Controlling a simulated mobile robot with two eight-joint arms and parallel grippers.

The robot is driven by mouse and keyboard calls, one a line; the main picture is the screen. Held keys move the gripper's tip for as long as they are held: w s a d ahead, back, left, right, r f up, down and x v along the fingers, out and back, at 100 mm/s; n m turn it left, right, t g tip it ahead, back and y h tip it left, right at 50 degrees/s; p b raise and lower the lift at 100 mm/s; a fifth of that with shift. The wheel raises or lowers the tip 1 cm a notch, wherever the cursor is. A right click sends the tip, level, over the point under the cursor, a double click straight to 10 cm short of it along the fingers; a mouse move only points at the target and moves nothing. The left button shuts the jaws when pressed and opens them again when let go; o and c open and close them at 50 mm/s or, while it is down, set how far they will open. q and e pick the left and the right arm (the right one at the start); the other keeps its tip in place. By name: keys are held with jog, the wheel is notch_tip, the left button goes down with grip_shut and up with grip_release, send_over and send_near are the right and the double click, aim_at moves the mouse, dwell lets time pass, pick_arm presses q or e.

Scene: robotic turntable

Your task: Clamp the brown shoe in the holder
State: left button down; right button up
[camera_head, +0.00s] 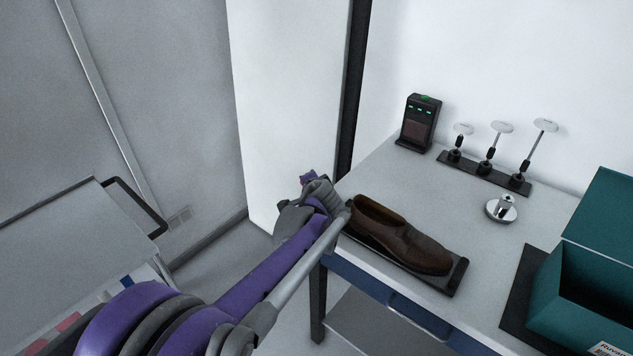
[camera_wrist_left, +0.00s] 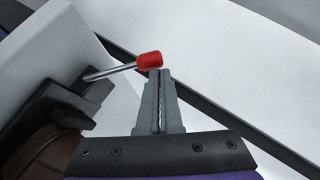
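The brown shoe (camera_head: 402,238) lies on a black holder (camera_head: 460,275) along the table's front left edge. In the left wrist view, part of the shoe (camera_wrist_left: 42,155) shows at the lower left beside the black clamp part of the holder (camera_wrist_left: 55,108). A metal lever with a red knob (camera_wrist_left: 149,60) sticks out from that clamp part. My left gripper (camera_wrist_left: 160,74) is shut, its fingers together and nothing seen between them. Its tips are right at the red knob; I cannot tell whether they touch. In the head view my left wrist hides the fingers. My right gripper is out of view.
A teal box (camera_head: 590,290) stands on a dark mat (camera_head: 517,300) at the right. A round metal piece (camera_head: 502,208), a rack with several upright tools (camera_head: 487,172) and a black device with green lights (camera_head: 419,122) stand farther back. The table middle is clear.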

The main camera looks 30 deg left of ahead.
pick_arm(q)
jog(key=shift+a+f, duration=0.35)
jog(key=shift+a, duration=0.3)
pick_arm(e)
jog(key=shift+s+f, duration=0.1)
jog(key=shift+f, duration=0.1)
pick_arm(q)
jog(key=shift+r, duration=0.1)
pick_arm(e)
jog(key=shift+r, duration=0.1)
